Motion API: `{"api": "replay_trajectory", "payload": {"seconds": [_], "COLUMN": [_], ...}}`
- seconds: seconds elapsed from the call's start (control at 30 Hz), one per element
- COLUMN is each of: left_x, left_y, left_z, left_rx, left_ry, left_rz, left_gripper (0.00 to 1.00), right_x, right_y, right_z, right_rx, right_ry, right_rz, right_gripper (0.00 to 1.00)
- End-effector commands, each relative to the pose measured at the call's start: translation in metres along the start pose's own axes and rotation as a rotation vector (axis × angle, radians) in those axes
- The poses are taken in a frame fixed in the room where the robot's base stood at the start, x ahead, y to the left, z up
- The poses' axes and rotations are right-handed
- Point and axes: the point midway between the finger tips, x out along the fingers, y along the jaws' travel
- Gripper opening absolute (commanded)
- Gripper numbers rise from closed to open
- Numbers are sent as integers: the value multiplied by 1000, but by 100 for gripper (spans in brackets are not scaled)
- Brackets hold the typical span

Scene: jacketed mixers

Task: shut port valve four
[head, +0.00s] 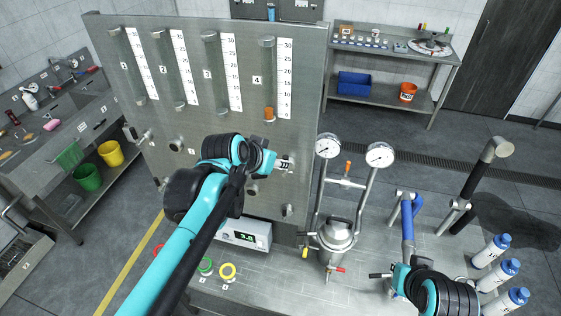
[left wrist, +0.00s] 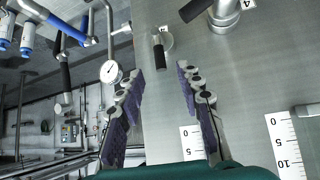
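The steel panel (head: 150,60) carries several sight tubes; tube four (head: 268,80) has orange liquid at its bottom. My left gripper (head: 280,163) is in front of the panel's lower right part, below tube four. In the left wrist view its purple-padded fingers (left wrist: 165,90) are spread with nothing between them. Beyond the tips is a black-handled lever on a round base (left wrist: 160,50). Farther up, a metal fitting (left wrist: 222,18) with a black handle stands beside a label 4 (left wrist: 248,4). Neither is touched. My right gripper (head: 390,275) is low on the right; its fingers are unclear.
Two gauges (head: 328,146) and a small steel vessel (head: 336,235) stand right of the panel. A blue-handled pipe (head: 408,215) and white bottles (head: 492,250) are at the right. A display box (head: 243,236) reading 3.8 sits below the panel.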

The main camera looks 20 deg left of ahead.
Motion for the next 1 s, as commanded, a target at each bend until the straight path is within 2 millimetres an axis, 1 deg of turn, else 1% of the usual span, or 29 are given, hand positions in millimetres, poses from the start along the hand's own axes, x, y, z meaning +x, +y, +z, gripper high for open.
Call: {"api": "replay_trajectory", "payload": {"seconds": [0.03, 0.1, 0.23, 0.77, 0.87, 0.97, 1.0], "left_x": [-8, -17, -25, -26, -16, 3, 13], "left_y": [0, 0, 0, 0, 1, 3, 4], "left_z": [0, 0, 0, 2, 18, 51, 69], "left_rx": [-1, 0, 1, 1, -3, -11, -16], "left_ry": [0, -1, -1, -1, -6, -18, -25], "left_rz": [-1, 0, 0, 0, -2, -8, -12], "left_gripper": [36, 36, 36, 36, 36, 36, 36], "right_x": [0, 0, 0, 2, 13, 38, 50], "right_y": [0, 0, 0, 0, 0, 0, 0], "right_z": [0, 0, 0, 1, 10, 27, 36], "right_rx": [0, 0, 0, 0, 0, 0, 0], "right_ry": [0, 0, 0, 0, 0, 0, 0], "right_rz": [0, 0, 0, 0, 0, 0, 0], "right_gripper": [0, 0, 0, 0, 0, 0, 0]}}
